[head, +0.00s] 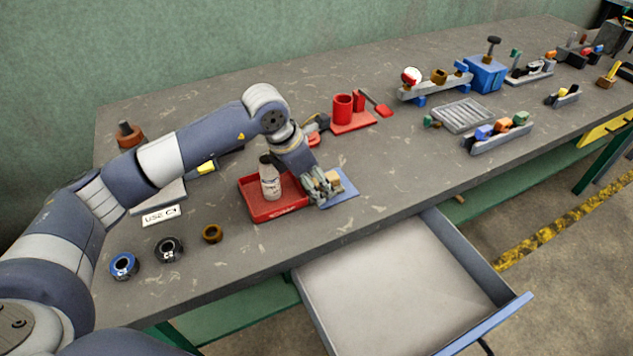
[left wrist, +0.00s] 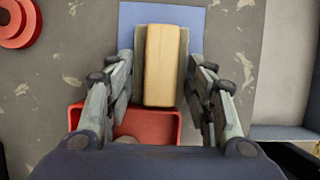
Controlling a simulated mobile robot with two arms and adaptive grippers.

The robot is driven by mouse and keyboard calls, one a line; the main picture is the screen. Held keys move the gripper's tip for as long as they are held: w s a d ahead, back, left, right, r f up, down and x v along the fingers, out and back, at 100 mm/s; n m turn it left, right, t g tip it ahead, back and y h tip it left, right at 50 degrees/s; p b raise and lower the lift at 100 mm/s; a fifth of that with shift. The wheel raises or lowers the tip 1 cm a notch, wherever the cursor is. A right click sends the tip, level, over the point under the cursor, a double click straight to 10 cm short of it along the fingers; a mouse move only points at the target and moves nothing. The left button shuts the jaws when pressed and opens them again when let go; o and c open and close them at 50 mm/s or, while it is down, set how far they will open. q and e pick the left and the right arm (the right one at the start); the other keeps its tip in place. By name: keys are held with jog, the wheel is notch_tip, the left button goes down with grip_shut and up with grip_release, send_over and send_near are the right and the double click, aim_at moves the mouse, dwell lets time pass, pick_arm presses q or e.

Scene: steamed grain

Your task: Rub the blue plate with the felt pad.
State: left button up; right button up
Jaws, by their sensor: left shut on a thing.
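The blue plate (head: 343,190) lies flat on the grey workbench, to the right of a red tray. It also shows in the left wrist view (left wrist: 215,18), under and behind the held pad. My left gripper (head: 325,188) is over the plate's left part, shut on the felt pad (left wrist: 161,65), a tan block with grey-green sides in the wrist view. In the head view the pad (head: 333,180) is partly hidden by the fingers. I cannot tell whether the pad touches the plate. My right gripper is not in view.
The red tray (head: 254,212) with a white bottle (head: 269,180) stands close beside my left gripper. An open drawer (head: 400,285) juts out in front. Bench space right of the plate is clear.

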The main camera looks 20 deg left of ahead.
aim_at(345, 183)
pick_arm(q)
jog(key=shift+w+d+f+b, duration=0.3)
jog(key=shift+w+d, duration=0.05)
jog(key=shift+d, duration=0.05)
jog(key=shift+w+d, duration=0.5)
jog(key=shift+d, duration=0.1)
jog(key=shift+w+d+r+b, duration=0.1)
jog(key=shift+w+d+b, duration=0.45)
jog(key=shift+w+d, duration=0.75)
jog(key=shift+w+r+p, duration=0.15)
jog(key=shift+r+p, duration=1.35)
jog(key=shift+r, duration=1.7)
